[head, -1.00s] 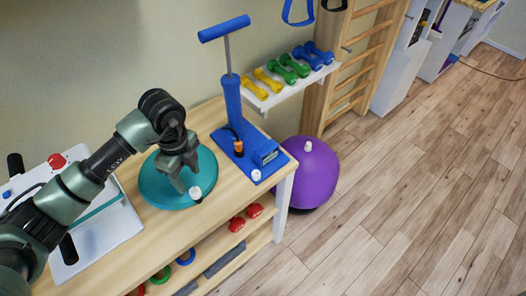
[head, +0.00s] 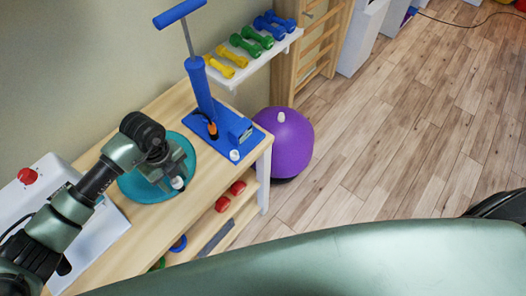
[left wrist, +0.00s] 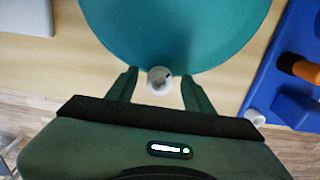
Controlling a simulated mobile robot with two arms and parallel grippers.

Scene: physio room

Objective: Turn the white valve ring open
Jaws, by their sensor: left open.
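The white valve ring (head: 178,183) sits at the near edge of the teal round cushion (head: 133,188) on the wooden table. In the left wrist view the white valve ring (left wrist: 160,80) looks like a short round piece with a dark mark inside, by the rim of the teal cushion (left wrist: 175,35). My left gripper (head: 172,184) is over the cushion, at the ring. Its two fingers stand apart on either side of the ring in the left wrist view (left wrist: 160,88), with gaps showing between ring and fingers. My right gripper is not in view.
A blue pump (head: 203,95) with a white knob (head: 234,155) on its base stands right of the cushion. A white device with a red knob (head: 28,176) is at left. A purple ball (head: 285,145) and dumbbells (head: 250,40) are beyond. My own green body part fills the bottom.

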